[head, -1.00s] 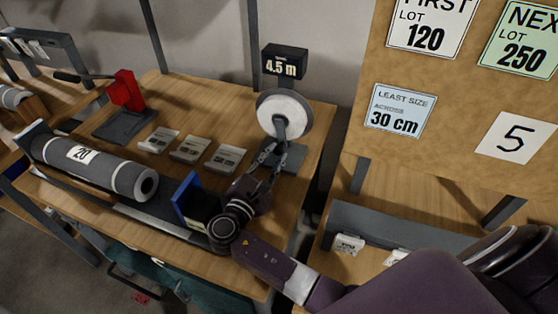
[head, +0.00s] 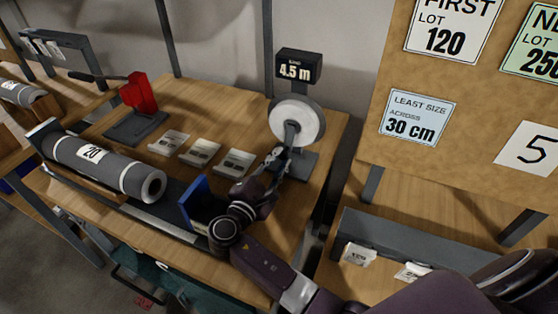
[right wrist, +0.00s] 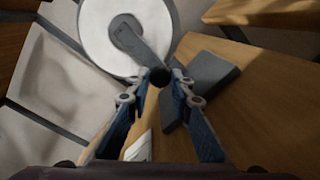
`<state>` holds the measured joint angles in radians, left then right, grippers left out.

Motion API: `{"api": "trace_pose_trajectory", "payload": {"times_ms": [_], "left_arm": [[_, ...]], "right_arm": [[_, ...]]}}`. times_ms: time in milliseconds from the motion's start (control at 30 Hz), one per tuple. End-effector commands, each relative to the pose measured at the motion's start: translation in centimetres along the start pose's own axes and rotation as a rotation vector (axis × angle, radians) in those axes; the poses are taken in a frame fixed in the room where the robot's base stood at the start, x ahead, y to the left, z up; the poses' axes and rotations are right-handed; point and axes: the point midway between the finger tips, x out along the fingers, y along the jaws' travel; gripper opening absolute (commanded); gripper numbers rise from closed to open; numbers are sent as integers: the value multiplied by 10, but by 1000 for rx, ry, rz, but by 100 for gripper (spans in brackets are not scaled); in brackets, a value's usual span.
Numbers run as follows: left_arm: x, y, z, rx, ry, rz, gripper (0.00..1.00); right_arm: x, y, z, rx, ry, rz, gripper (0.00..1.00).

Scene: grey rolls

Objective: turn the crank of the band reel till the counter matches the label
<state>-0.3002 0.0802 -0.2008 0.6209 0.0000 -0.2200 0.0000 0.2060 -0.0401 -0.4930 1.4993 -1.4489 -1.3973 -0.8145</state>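The band reel (head: 304,116), a white disc on a grey base, stands at the back right of the table. Its counter (head: 294,67) above reads 4.5 m. The crank (head: 291,134) points down from the hub. My right gripper (head: 279,157) is at the crank's lower end. In the right wrist view, the crank (right wrist: 136,44) ends in a dark knob (right wrist: 160,77) between the fingertips of my right gripper (right wrist: 161,74), which look closed on it. Several small labels, such as this one (head: 234,163), lie on the table, their print too small to read. My left gripper is not in view.
A grey roll (head: 110,170) marked 20 lies at the left. A red device (head: 135,93) stands behind it. A blue-faced block (head: 196,203) is beside my right wrist. A board (head: 450,160) at the right carries signs: FIRST LOT 120, LOT 250, LEAST SIZE ACROSS 30 cm, 5.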

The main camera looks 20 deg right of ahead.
Motion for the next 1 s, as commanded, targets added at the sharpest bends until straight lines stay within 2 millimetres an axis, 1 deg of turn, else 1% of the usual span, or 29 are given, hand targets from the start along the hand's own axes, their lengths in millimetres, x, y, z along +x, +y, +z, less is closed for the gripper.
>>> {"api": "trace_pose_trajectory", "payload": {"times_ms": [33,133,367,467,567,800,1000], "left_arm": [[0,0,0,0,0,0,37],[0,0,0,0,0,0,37],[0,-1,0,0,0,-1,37],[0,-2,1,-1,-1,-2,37],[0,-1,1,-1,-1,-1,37],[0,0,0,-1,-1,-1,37],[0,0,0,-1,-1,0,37]], "right_arm": [[0,0,0,0,1,0,27],[0,0,0,-1,1,0,37],[0,0,0,-1,0,0,37],[0,3,2,0,0,1,37],[-1,13,10,3,0,1,37],[-2,50,40,7,-1,2,37],[-4,72,57,3,0,1,37]]}}
